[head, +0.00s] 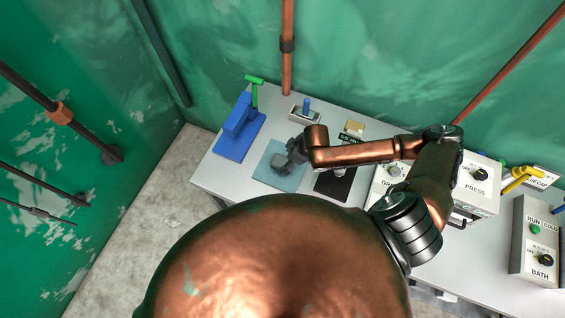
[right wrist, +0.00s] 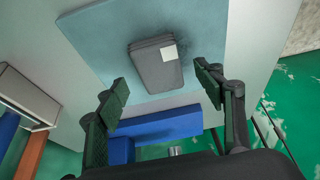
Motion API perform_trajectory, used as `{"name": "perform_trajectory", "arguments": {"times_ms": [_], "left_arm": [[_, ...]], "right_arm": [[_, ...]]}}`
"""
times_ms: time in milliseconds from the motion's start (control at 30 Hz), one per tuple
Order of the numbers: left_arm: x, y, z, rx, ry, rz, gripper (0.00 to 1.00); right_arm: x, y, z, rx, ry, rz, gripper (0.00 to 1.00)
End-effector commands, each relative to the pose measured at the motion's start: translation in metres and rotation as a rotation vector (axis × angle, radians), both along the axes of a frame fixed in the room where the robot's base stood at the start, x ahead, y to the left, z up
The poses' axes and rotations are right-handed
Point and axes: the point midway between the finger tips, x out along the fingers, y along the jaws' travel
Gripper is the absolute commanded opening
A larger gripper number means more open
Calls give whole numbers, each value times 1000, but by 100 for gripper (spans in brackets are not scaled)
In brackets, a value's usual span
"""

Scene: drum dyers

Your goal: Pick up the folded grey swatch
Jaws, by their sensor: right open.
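The folded grey swatch (right wrist: 157,66) lies on a blue-grey mat (right wrist: 100,45) in the right wrist view. It is a dark grey folded stack with a small pale label at one corner. In the head view the swatch (head: 279,160) is partly hidden by my right gripper (head: 291,157) over the mat (head: 270,178). In the right wrist view my right gripper (right wrist: 163,88) is open, with its two dark fingers apart on either side of the swatch's near end. Nothing is held between them. My left gripper is not in view.
A blue stand (head: 238,130) with a green handle (head: 255,82) is left of the mat. A small box with a blue knob (head: 306,108) stands behind. A black mat (head: 335,184) and the press box (head: 477,185) are to the right.

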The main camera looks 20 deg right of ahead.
Motion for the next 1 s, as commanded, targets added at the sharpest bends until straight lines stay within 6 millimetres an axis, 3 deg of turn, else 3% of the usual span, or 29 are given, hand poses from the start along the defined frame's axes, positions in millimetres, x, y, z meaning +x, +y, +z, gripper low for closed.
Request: {"name": "perform_trajectory", "arguments": {"times_ms": [200, 467, 1000], "left_arm": [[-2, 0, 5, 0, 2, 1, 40], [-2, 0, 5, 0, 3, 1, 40], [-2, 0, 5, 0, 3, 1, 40]], "right_arm": [[8, 7, -24, 1, -1, 0, 62], [8, 7, -27, 0, -1, 1, 62], [8, 7, -26, 0, 0, 0, 26]]}}
